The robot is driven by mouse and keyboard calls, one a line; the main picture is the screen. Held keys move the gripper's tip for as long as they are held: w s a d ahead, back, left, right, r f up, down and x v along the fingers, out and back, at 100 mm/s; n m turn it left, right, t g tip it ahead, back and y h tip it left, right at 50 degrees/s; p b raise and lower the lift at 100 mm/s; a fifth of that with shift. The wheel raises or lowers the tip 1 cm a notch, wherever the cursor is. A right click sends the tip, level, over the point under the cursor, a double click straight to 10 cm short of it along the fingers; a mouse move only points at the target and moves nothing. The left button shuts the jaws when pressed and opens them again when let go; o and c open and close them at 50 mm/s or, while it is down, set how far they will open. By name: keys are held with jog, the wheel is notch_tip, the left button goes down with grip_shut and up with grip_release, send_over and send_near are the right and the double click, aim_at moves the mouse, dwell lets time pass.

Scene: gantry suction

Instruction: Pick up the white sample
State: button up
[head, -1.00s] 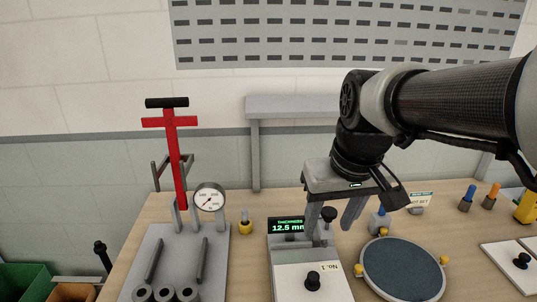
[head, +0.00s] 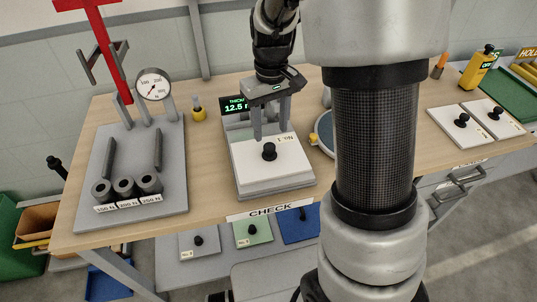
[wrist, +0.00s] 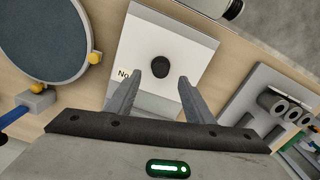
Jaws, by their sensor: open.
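A white sample (head: 245,165), a flat square plate with a black knob (head: 269,152) and a "No.1" mark, lies on the grey thickness gauge (head: 277,190), whose display reads 12.5. My gripper (head: 271,134) points down, open and empty, just behind the knob in the head view. In the wrist view, the sample (wrist: 190,40) lies beyond the fingers (wrist: 172,76), and the knob (wrist: 161,70) shows between the fingertips. The knob appears apart from both fingers; the exact gap in height cannot be told.
A grey stand (head: 140,195) with a dial and weights is on the left. A round dark disc (head: 325,130) is right of the gauge, partly behind my arm. Two white plates with black knobs (head: 455,125) lie at right. Green and blue plates (head: 255,230) are on a lower shelf.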

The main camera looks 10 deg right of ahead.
aim_at(270, 147)
notch_tip(270, 147, down, 8)
jog(key=shift+s+r+b, duration=0.1)
jog(key=shift+b, duration=0.25)
grip_shut()
